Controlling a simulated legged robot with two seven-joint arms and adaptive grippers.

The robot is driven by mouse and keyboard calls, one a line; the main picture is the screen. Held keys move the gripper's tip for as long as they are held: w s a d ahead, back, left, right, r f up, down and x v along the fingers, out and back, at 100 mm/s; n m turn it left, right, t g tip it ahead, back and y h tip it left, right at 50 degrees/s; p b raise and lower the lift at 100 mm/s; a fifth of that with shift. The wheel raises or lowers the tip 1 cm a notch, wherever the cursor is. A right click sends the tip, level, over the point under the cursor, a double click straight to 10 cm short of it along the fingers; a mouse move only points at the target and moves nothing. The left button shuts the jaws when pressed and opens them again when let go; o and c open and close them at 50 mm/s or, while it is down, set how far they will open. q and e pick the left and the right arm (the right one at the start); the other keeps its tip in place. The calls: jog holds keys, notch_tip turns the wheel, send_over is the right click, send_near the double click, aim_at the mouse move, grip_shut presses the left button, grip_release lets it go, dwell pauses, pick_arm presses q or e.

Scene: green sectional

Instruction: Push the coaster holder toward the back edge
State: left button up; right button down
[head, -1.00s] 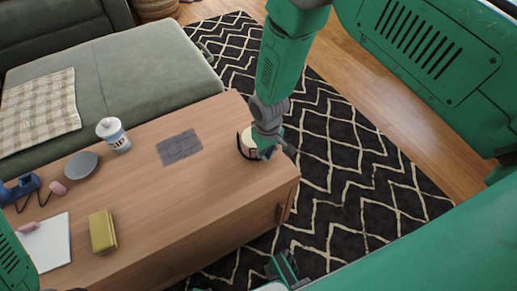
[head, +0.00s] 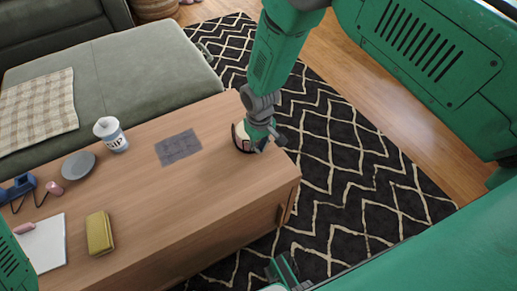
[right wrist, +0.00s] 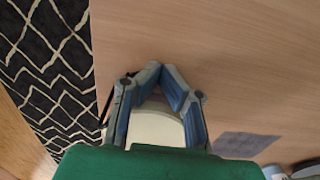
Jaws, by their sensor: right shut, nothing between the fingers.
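The coaster holder (head: 241,138), a round dark-rimmed piece with pale coasters, stands on the wooden table (head: 190,205) near its right end. My right gripper (head: 264,143) is shut and empty, reaching down at the holder's right side and hiding part of it. In the right wrist view the pale round coaster top (right wrist: 157,127) shows behind and between the finger links, and the fingertips (right wrist: 165,72) come together over bare wood. Whether they touch the holder I cannot tell.
A grey patterned mat (head: 178,147) lies left of the holder. Farther left are a white cup (head: 111,134), a grey disc (head: 78,165), a yellow block (head: 100,233) and white paper (head: 42,243). A green sofa (head: 125,75) adjoins the far side.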

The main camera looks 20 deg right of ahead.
aim_at(239, 126)
jog(key=shift+w+a+b, duration=0.25)
jog(key=shift+w+b, duration=0.25)
jog(key=shift+w, duration=0.35)
jog(key=shift+w+a+b, duration=0.2)
jog(key=shift+w+b, duration=0.25)
jog(key=shift+w, duration=0.4)
jog(key=shift+w+a+f+b, duration=0.1)
jog(key=shift+w+a+b, duration=0.1)
jog(key=shift+w+b, duration=0.4)
jog(key=shift+w+a+b, duration=0.15)
jog(key=shift+w+b, duration=0.25)
jog(key=shift+w, duration=0.4)
jog(key=shift+w+a, duration=0.1)
jog(key=shift+w, duration=0.2)
jog(key=shift+w+b, duration=0.1)
jog(key=shift+b, duration=0.2)
jog(key=shift+w+a+b, duration=0.2)
jog(key=shift+w+b, duration=0.45)
jog(key=shift+w, duration=0.15)
jog(key=shift+w+a+b, duration=0.2)
jog(key=shift+w+b, duration=0.45)
jog(key=shift+w, duration=0.1)
